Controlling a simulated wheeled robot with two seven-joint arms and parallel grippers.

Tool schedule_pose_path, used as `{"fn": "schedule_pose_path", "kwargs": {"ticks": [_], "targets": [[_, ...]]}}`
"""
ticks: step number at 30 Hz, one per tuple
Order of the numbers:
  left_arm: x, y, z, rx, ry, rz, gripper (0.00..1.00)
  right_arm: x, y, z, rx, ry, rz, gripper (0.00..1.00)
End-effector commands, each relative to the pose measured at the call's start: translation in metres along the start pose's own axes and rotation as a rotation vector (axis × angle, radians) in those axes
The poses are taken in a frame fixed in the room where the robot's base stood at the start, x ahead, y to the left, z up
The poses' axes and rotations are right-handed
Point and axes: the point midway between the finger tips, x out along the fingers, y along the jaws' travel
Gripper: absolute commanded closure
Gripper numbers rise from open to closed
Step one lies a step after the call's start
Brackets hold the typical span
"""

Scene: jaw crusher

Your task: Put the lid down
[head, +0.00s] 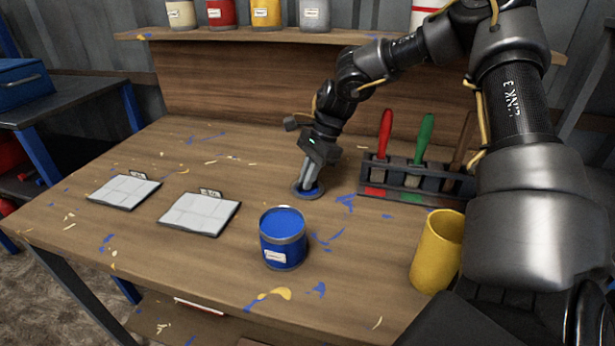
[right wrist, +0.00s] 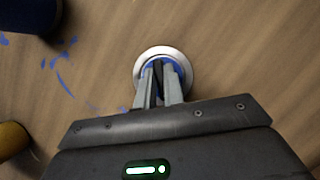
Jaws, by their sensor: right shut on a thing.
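The lid (head: 297,191) is a small round disc with a silver rim and blue paint on its face. It is at the table top behind the blue paint can (head: 283,240), and I cannot tell whether it touches the wood. My right gripper (head: 312,186) points down and is shut on the lid. In the right wrist view the fingers (right wrist: 158,88) cover the middle of the lid (right wrist: 186,62). The can stands upright and open, with blue paint inside. My left gripper is not in view.
A brush rack (head: 408,183) with red, green and brown-handled brushes stands right of the lid. A yellow cup (head: 436,252) stands at the front right. Two clipboards (head: 125,190) (head: 199,214) lie on the left. The table (head: 190,265) is bare between clipboards and lid.

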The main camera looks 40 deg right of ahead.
Motion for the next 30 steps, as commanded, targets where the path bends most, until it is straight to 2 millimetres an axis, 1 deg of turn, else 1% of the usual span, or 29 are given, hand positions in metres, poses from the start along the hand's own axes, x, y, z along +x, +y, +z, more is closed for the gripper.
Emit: {"fn": "schedule_pose_path", "kwargs": {"ticks": [3, 4, 8, 9, 17, 20, 23, 30], "targets": [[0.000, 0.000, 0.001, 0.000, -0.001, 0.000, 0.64, 0.002, 0.000, -0.001, 0.000, 0.000, 0.000, 1.00], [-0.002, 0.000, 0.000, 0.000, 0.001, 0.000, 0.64, 0.001, 0.000, -0.001, 0.000, 0.000, 0.000, 0.88], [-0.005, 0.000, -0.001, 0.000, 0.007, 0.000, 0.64, 0.001, 0.000, 0.000, 0.000, 0.000, 0.000, 0.71], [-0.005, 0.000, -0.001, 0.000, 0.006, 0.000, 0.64, 0.001, 0.000, 0.000, 0.000, 0.000, 0.000, 0.68], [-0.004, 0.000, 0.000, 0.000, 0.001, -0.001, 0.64, 0.000, 0.000, 0.000, 0.000, 0.000, 0.000, 0.68], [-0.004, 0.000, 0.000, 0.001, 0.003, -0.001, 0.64, -0.004, 0.000, 0.001, 0.000, 0.000, -0.001, 0.68], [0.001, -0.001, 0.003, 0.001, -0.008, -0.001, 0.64, -0.019, -0.001, 0.001, -0.002, 0.001, -0.004, 0.68], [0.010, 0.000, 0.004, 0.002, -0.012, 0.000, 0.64, -0.071, -0.001, 0.001, -0.001, 0.001, -0.005, 0.68]]}}
